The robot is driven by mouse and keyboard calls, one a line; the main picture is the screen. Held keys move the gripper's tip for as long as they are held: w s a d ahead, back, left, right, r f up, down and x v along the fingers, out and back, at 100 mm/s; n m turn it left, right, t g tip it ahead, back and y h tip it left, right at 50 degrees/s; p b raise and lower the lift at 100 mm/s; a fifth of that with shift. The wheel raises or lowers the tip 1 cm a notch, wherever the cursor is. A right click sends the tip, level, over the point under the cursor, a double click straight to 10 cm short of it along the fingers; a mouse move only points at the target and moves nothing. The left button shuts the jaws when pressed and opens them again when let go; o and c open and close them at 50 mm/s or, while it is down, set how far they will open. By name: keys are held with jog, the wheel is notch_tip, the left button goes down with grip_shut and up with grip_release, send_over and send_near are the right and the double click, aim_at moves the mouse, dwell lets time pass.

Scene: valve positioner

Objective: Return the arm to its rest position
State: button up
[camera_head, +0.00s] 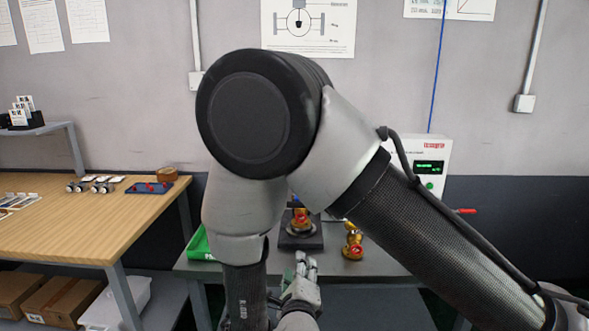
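My arm fills the middle and right of the head view, bent at a large dark joint. My gripper (305,268) shows low in the middle, in front of the grey bench (375,268). Its fingers are small and partly behind my own arm links, so I cannot tell whether they are open or shut. Nothing can be made out between them. A brass valve with a red part (299,222) stands on a dark block just beyond the gripper. A second brass valve (352,242) stands to its right on the bench.
A white control box (432,160) with a green display stands behind the bench. A green case (199,245) lies at the bench's left. A wooden table (85,225) at left holds small parts and a blue tray (148,187). Cardboard boxes (60,300) and a white bin (115,310) sit below.

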jog(key=w+d+r+n+g+y, duration=0.25)
jog(key=w+r+n+g, duration=0.2)
jog(key=w, duration=0.35)
jog(key=d+r+n+g+y, duration=0.3)
jog(key=d+r+n, duration=0.4)
jog(key=r, duration=0.2)
jog(key=s+d+r+n+g+h, duration=0.2)
jog(key=s+d+r+n, duration=0.2)
jog(key=s+d, duration=0.7)
jog(key=s+d+r+n+g+h, duration=0.2)
jog(key=s+d+r+n+h, duration=0.1)
jog(key=s+d+n, duration=0.6)
jog(key=s+d+r, duration=0.1)
jog(key=s+d, duration=0.2)
jog(key=d, duration=0.2)
jog(key=shift+s+d, duration=0.2)
jog(key=shift+d, duration=0.2)
jog(key=shift+r+g, duration=0.1)
jog(key=shift+g, duration=0.15)
